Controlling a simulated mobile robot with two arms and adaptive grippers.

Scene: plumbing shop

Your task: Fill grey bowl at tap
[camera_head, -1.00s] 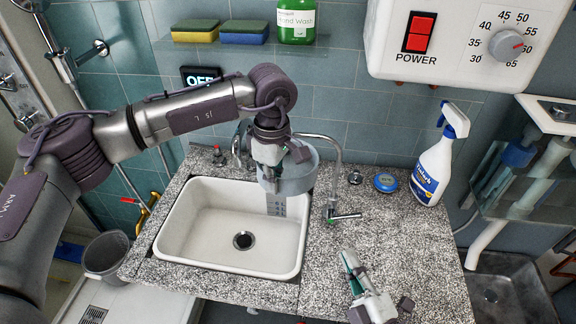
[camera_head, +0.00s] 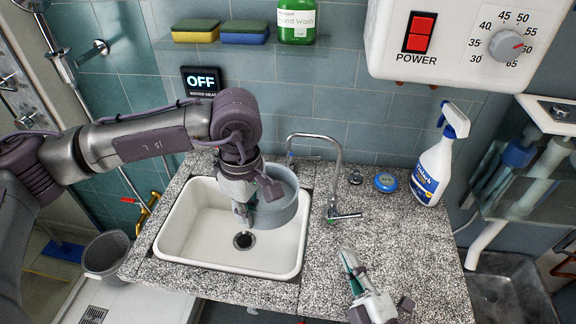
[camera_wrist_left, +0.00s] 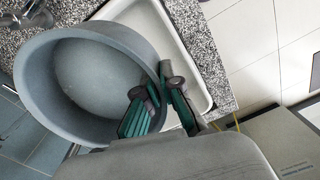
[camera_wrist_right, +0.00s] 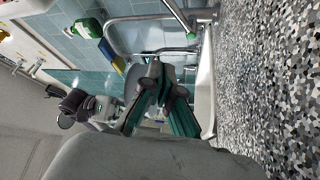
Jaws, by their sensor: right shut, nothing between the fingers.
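The grey bowl (camera_head: 278,212) is over the right part of the white sink (camera_head: 180,228), close to the tap. My left gripper (camera_head: 246,222) is shut on the bowl's left rim; the left wrist view also shows the fingers (camera_wrist_left: 160,100) at the rim of the bowl (camera_wrist_left: 62,85). The bowl's inside shows a pale bottom in that view; I cannot tell if it holds water. The curved tap (camera_head: 338,165) stands right of the sink, its spout end near the bowl's back rim, with a lever (camera_head: 346,216) at its base. No stream shows. My right gripper (camera_head: 346,262) is shut and empty above the counter.
A spray bottle (camera_head: 434,165) and a blue round tin (camera_head: 385,182) stand on the speckled counter (camera_head: 400,235). A heater box (camera_head: 462,45) with a red power switch hangs above. A wall display (camera_head: 200,81) reads OFF. Sponges and green hand wash are on the shelf.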

